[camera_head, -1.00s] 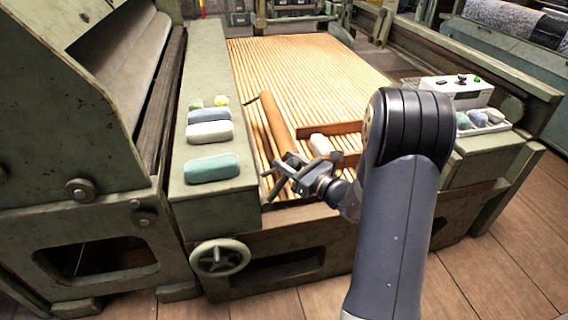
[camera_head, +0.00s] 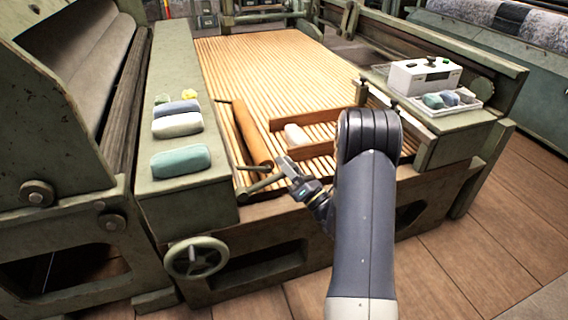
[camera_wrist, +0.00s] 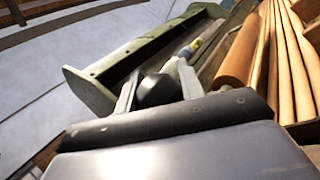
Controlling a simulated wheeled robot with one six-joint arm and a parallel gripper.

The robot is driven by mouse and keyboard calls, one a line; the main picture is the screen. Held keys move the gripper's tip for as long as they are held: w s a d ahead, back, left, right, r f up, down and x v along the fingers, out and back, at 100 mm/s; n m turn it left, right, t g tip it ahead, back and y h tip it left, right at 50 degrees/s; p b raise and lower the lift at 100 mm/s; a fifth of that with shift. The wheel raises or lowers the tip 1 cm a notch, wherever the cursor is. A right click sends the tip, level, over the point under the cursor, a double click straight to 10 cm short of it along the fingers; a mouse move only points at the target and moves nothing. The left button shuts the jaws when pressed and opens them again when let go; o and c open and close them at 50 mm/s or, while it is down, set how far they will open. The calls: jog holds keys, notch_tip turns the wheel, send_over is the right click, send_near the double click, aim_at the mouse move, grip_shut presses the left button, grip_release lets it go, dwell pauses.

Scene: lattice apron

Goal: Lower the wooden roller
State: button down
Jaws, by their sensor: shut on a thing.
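The wooden roller (camera_head: 252,135) is a brown cylinder above the left side of the slatted bed (camera_head: 270,70). Its near end shows a green metal lever (camera_head: 262,183) by the bed's front edge. My gripper (camera_head: 283,168) is at the right end of this lever, just in front of the roller. In the wrist view, my gripper's fingers (camera_wrist: 157,92) are closed about a dark rounded knob (camera_wrist: 154,91), and the roller (camera_wrist: 236,62) shows to the right. I cannot tell whether the roller touches the slats.
Wooden rails (camera_head: 318,117) with a pale cylinder (camera_head: 296,135) between them lie right of the roller. Soft blocks (camera_head: 180,161) sit on the left ledge. A handwheel (camera_head: 197,258) is on the front. A white control box (camera_head: 425,76) and a tray (camera_head: 462,106) stand right.

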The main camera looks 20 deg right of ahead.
jog(key=shift+d+f+m, duration=0.1)
jog(key=shift+f+m, duration=0.2)
jog(key=shift+m, duration=0.1)
jog(key=shift+f, duration=0.1)
jog(key=c, duration=0.9)
grip_release()
jog(key=shift+s+d, duration=0.1)
jog(key=p+v, duration=0.1)
jog(key=v, duration=0.9)
jog(key=shift+s+f, duration=0.25)
